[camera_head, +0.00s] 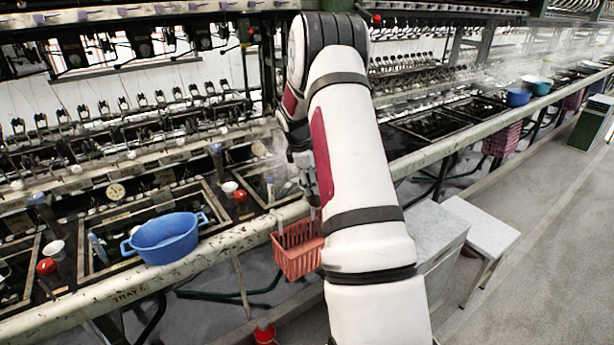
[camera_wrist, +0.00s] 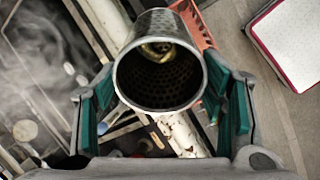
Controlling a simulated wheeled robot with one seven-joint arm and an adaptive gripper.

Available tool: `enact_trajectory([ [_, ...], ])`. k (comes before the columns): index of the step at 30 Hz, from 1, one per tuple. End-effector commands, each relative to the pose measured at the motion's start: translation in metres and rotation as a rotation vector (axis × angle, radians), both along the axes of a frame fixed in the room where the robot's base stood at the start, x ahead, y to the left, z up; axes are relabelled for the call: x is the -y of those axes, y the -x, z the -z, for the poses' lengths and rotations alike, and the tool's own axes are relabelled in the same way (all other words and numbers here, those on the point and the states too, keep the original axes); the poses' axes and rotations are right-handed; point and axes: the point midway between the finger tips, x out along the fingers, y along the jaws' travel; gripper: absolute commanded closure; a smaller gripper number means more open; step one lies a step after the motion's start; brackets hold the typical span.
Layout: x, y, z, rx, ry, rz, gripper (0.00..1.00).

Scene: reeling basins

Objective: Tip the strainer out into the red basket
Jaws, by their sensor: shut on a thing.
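The strainer (camera_wrist: 160,85) is a perforated metal cylinder in the wrist view, its open mouth facing the camera. Something yellowish (camera_wrist: 158,50) lies deep inside it; I cannot tell what. My gripper (camera_wrist: 160,80) is shut on the strainer, with green-padded fingers on both sides. In the head view my gripper (camera_head: 311,192) is partly hidden by my arm, and the strainer is not clear there. The red basket (camera_head: 298,251) hangs at the bench's front rail, just below and left of my gripper. Part of it shows behind the strainer in the wrist view (camera_wrist: 196,25).
A blue basin (camera_head: 165,240) sits on the bench edge at left. Dark water troughs (camera_head: 150,215) with steam line the bench. A grey cabinet (camera_head: 435,235) and white stool (camera_head: 482,225) stand right of my arm.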

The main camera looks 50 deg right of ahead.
Motion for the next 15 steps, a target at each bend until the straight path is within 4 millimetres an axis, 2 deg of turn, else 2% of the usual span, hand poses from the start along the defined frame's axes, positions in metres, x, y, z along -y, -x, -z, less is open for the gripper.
enact_trajectory([
  [15, 0.008, 0.002, 0.026, -0.092, 0.365, -0.007, 0.84],
])
